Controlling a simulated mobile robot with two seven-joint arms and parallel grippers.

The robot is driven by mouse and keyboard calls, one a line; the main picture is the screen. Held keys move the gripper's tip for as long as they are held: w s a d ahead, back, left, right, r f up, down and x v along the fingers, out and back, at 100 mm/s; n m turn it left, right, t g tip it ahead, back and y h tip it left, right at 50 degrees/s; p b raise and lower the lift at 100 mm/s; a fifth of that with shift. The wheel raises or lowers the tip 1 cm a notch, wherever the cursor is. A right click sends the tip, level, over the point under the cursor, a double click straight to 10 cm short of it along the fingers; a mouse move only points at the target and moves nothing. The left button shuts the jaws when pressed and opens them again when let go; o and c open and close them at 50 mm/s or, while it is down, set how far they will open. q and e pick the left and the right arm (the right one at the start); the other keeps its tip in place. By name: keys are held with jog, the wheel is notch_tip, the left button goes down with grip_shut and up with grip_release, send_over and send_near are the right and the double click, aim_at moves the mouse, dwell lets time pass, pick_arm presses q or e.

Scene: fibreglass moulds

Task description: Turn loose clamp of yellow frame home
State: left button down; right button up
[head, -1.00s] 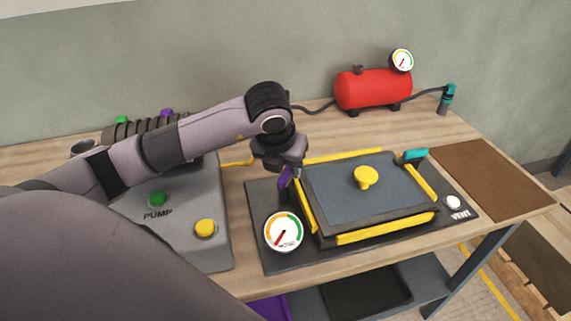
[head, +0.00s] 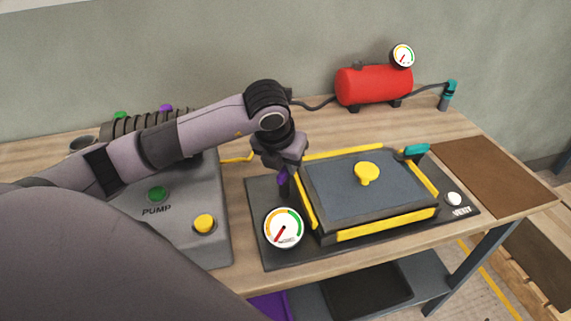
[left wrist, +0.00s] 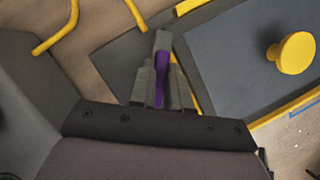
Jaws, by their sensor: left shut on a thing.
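The yellow frame (head: 388,225) runs around a dark grey panel with a yellow knob (head: 367,172) on a dark base plate. A purple clamp lever (head: 282,179) stands at the frame's left side, and it shows between the fingers in the left wrist view (left wrist: 161,82). My left gripper (head: 284,170) points down and is shut on this lever; its fingers hide part of it. A teal clamp (head: 416,150) sits at the frame's back right corner, its lever sideways. My right gripper is out of view.
A round gauge (head: 285,228) stands close in front of my left gripper. The grey pump box (head: 180,235) is to the left. A red tank (head: 374,86) with a hose stands behind. A brown mat (head: 490,175) on the right is bare.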

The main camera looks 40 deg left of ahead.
pick_arm(q)
jog(key=shift+f+m+h+b, duration=0.15)
jog(key=shift+m+h+b, duration=0.35)
jog(key=shift+m+b, duration=0.65)
jog(key=m+h+b, duration=0.1)
jog(key=m+b, duration=0.1)
jog(key=shift+d+m, duration=0.15)
jog(key=shift+m, duration=0.2)
jog(key=shift+m+h+b, duration=0.4)
jog(key=shift+m+b, duration=0.1)
jog(key=shift+m, duration=0.6)
jog(key=shift+d+r+m+g+h+b, duration=0.1)
jog(key=shift+r+m+g+h+b, duration=0.1)
jog(key=shift+m, duration=0.4)
jog(key=shift+d+r+m+g+h+b, duration=0.1)
jog(key=shift+m+h+b, duration=0.1)
jog(key=shift+m, duration=0.4)
jog(key=c, duration=1.1)
grip_release()
jog(key=shift+s+f, duration=0.1)
